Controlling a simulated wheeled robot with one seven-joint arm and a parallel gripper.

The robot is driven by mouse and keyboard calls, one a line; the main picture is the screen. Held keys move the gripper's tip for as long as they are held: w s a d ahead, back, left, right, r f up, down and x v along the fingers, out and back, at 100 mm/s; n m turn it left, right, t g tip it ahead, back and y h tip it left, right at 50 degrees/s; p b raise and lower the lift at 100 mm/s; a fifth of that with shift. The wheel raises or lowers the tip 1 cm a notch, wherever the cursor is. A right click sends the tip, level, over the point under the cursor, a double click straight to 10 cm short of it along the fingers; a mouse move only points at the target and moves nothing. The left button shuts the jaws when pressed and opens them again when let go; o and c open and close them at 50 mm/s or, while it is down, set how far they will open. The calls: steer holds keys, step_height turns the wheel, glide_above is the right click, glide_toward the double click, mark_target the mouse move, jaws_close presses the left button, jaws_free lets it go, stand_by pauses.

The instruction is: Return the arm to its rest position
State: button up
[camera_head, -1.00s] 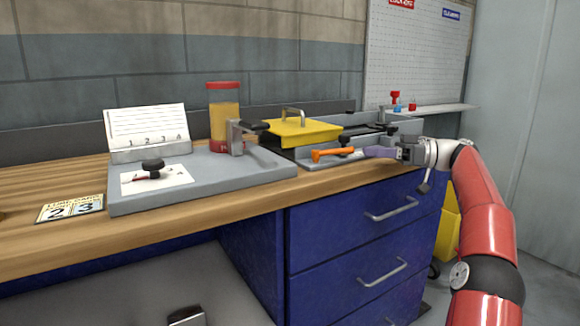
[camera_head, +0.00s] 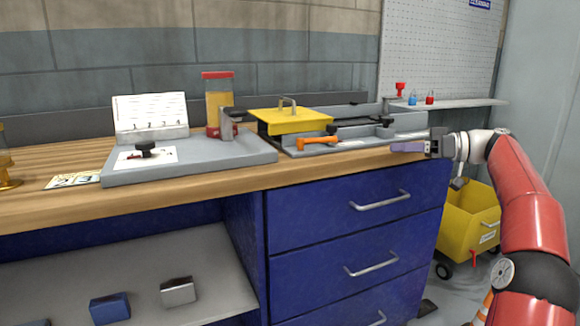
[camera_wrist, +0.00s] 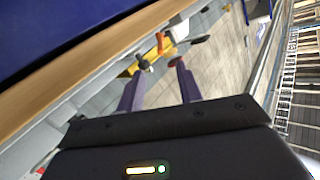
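My gripper (camera_head: 394,147) is at the right end of the wooden bench (camera_head: 225,184), in front of the grey fixture, with its purple fingers pointing left. My red arm (camera_head: 530,215) reaches up to it from the lower right. In the wrist view my gripper (camera_wrist: 160,72) shows two purple fingers apart with nothing between them. The orange handle (camera_head: 318,141) on the fixture lies left of the fingertips, with a clear gap.
A yellow-lidded fixture (camera_head: 295,122), a red-capped jar (camera_head: 217,98) and a grey plate (camera_head: 200,167) stand on the bench. Blue drawers (camera_head: 330,245) are below. A yellow wheeled bin (camera_head: 468,220) stands right of them, behind my arm. A small shelf (camera_head: 455,105) holds small bottles.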

steer(key=s+a+f+m+g+h, duration=0.1)
steer(key=a+h, duration=0.1)
steer(key=a, duration=0.4)
steer(key=s+a+f+m+h, duration=0.1)
steer(key=s+a+m+h, duration=0.1)
steer(key=a, duration=0.3)
steer(key=s+a+f+m+h, duration=0.3)
steer(key=s+a+f+h, duration=0.25)
steer(key=s, duration=0.25)
steer(key=s+d+f+m+h, duration=0.1)
steer(key=s+d+f+h, duration=0.1)
steer(key=s+f, duration=0.3)
steer(key=s+d+f+m+t+h, duration=0.1)
steer(key=s+f, duration=0.4)
steer(key=s, duration=0.8)
steer(key=s+d+f+m+h, duration=0.2)
steer(key=s+f, duration=0.3)
steer(key=s, duration=0.4)
steer(key=shift+d+f+m+h, duration=0.35)
steer(key=shift+m+h, duration=0.15)
steer(key=shift+h, duration=0.25)
